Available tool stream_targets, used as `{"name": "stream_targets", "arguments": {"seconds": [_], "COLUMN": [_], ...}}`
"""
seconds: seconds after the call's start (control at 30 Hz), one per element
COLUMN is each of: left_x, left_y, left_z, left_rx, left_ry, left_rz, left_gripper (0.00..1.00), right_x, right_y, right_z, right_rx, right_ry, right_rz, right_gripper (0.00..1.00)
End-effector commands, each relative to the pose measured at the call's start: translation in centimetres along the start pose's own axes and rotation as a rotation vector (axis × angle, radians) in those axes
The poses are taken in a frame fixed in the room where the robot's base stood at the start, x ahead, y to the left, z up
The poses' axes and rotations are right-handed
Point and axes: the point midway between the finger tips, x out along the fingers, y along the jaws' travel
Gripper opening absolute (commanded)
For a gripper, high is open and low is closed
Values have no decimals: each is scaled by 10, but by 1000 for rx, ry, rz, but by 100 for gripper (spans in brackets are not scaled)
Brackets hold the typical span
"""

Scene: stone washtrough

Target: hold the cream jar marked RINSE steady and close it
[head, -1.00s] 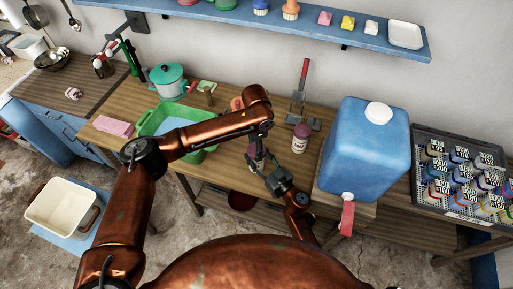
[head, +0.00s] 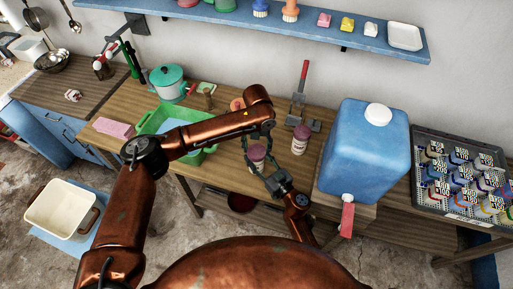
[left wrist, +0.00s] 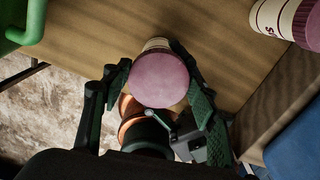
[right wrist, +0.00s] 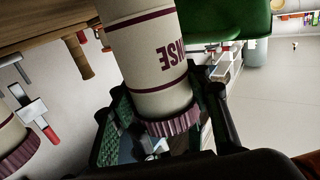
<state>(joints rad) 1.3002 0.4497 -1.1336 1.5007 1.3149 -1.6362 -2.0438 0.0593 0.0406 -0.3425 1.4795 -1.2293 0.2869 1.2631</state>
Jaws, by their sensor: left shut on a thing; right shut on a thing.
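The cream jar marked RINSE (right wrist: 150,50) appears upside down in the right wrist view, with its ribbed plum lid (right wrist: 172,124) at the lower end in that picture. In the left wrist view the lid (left wrist: 160,80) is seen from above, with a sliver of cream body behind it. My left gripper (left wrist: 153,72) has its fingers at both sides of the lid, shut on it. My right gripper (right wrist: 163,108) is shut on the jar. In the head view the jar (head: 257,158) stands at the table's front edge, its lower part hidden. The lid sits on the jar; its tightness cannot be told.
A second plum-lidded jar (head: 300,139) stands just to the right. A big blue water container (head: 365,150) is beyond it. A green basin (head: 165,122) lies behind my left forearm. A red-handled tool (head: 301,90) stands at the wall.

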Motion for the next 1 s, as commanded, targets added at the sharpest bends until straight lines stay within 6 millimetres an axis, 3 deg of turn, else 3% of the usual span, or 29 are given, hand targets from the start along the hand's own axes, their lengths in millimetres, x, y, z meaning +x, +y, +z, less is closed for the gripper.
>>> {"name": "stream_targets", "arguments": {"seconds": [0.2, 0.33, 0.5, 0.53, 0.8, 1.0], "left_x": [0, 0, 0, 0, 0, 0], "left_y": [-4, -4, -4, -4, -4, -3], "left_z": [-1, -2, -2, -2, -1, -1], "left_rx": [441, 635, 643, 643, 640, 638], "left_ry": [2, 3, 3, 3, 3, 3], "left_rz": [0, -1, -1, -1, 0, 1], "left_gripper": [41, 41, 41, 55, 74, 74], "right_x": [0, 0, 0, 0, 0, 0], "right_y": [0, 0, 0, 0, 0, 0], "right_z": [1, 1, 1, 1, 0, 0], "right_rx": [-1, -1, -1, -1, -1, -1], "right_ry": [-2, -2, -2, -2, -1, 0], "right_rz": [1, 1, 1, 1, 1, 0], "right_gripper": [0, 0, 0, 0, 0, 0]}}
